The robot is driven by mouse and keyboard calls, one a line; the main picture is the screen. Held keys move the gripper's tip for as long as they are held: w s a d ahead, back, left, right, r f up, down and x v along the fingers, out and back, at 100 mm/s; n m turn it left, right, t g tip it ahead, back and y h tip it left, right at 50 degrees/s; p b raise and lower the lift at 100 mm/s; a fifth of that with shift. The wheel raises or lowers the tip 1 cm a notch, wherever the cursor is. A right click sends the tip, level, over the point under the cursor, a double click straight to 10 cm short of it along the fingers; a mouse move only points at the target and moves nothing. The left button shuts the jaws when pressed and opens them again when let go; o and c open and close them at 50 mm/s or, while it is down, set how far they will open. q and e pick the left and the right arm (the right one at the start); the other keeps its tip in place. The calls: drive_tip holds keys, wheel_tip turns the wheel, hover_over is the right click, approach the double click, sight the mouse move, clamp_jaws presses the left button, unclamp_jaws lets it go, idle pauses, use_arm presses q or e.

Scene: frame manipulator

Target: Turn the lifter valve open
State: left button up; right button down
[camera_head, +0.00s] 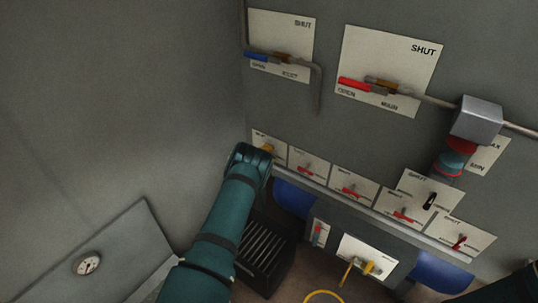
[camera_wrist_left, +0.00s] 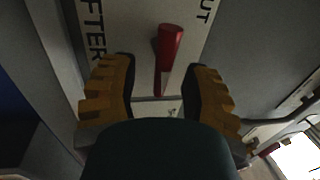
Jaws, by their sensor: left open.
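The lifter valve's red handle (camera_wrist_left: 170,45) stands out from a white plate in the left wrist view. The plate carries cut-off lettering that reads "FTER" on the left and "UT" on the right. My left gripper (camera_wrist_left: 160,66) is open, with one orange-padded finger on each side of the handle's lower part and gaps visible on both sides. In the head view my left gripper (camera_head: 266,149) is at the leftmost small plate (camera_head: 279,149) of the lower row. The gripper and arm hide most of that valve there. My right gripper does not show.
Several similar plates with red handles (camera_head: 350,189) continue to the right along the row. Larger valves with a blue handle (camera_head: 257,56) and a red handle (camera_head: 353,84) sit above. A dark slatted box (camera_head: 262,250) stands below, beside my left arm.

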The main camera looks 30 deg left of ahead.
use_arm(q)
drive_tip(key=v, duration=1.2)
drive_tip(key=shift+n, duration=0.3)
drive_tip(key=s+d+f+n+g+y, duration=0.1)
drive_tip(key=s+d+f+n+g, duration=0.3)
drive_tip(key=d+n, duration=0.35)
drive_tip(key=s+d+f+n+g+y, duration=0.2)
drive_tip(key=d+f+n+g, duration=0.1)
drive_tip(key=d+n+g, duration=0.4)
drive_tip(key=s+d+r+n+g+h, duration=0.1)
drive_tip(key=s+d+n+g+h, duration=0.1)
drive_tip(key=s+d, duration=0.6)
drive_tip(key=s+d+r+n+g+h, duration=0.2)
drive_tip(key=s+d+g, duration=0.3)
drive_tip(key=s+d, duration=0.4)
drive_tip(key=shift+s+d+r+n+h, duration=0.25)
drive_tip(key=shift+d+r+n+h, duration=0.15)
drive_tip(key=shift+n+h, duration=0.35)
